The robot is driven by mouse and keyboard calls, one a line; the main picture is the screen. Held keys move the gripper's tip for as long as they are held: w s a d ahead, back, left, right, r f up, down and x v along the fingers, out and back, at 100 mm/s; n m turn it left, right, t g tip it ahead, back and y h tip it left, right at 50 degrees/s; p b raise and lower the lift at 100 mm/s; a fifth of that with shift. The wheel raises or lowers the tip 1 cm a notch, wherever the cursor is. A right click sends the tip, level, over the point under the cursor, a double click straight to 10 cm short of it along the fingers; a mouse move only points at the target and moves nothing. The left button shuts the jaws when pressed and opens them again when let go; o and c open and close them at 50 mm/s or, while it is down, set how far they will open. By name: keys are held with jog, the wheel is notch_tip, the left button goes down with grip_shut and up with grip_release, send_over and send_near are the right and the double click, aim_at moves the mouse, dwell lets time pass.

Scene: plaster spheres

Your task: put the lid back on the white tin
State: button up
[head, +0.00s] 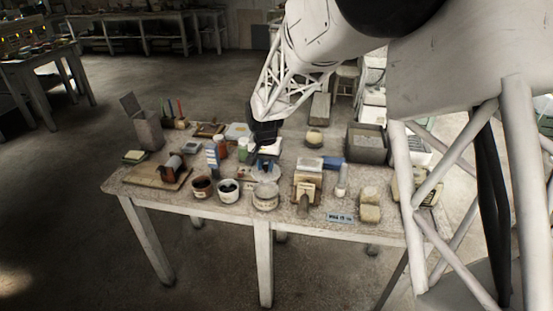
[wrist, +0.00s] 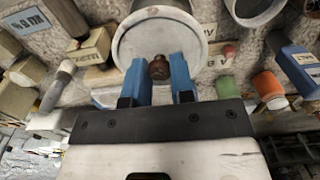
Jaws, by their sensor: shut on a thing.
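My gripper (wrist: 161,82) has two blue fingers shut on the brown knob (wrist: 159,68) of a pale grey round lid (wrist: 150,38). In the head view my gripper (head: 267,162) is over the middle of the table, with the lid (head: 265,174) under it. The white tin (head: 265,200) stands upright near the front table edge, just in front of the lid in that view. In the wrist view the lid hides most of the tin (wrist: 163,4). I cannot tell whether lid and tin touch.
A blue and white carton (head: 212,157) and a green container (head: 243,149) are close behind. The table (head: 160,200) is crowded around the tin.

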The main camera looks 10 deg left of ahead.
jog(key=shift+s+a+f, duration=0.1)
jog(key=shift+f, duration=0.15)
dwell(0.4)
jog(key=shift+f, duration=2.95)
jog(key=shift+f, duration=0.2)
dwell(0.9)
jog(key=o, duration=1.4)
jog(key=shift+o, duration=0.2)
jog(key=shift+r, duration=0.1)
jog(key=shift+r, duration=3.35)
jog(key=shift+c, duration=0.2)
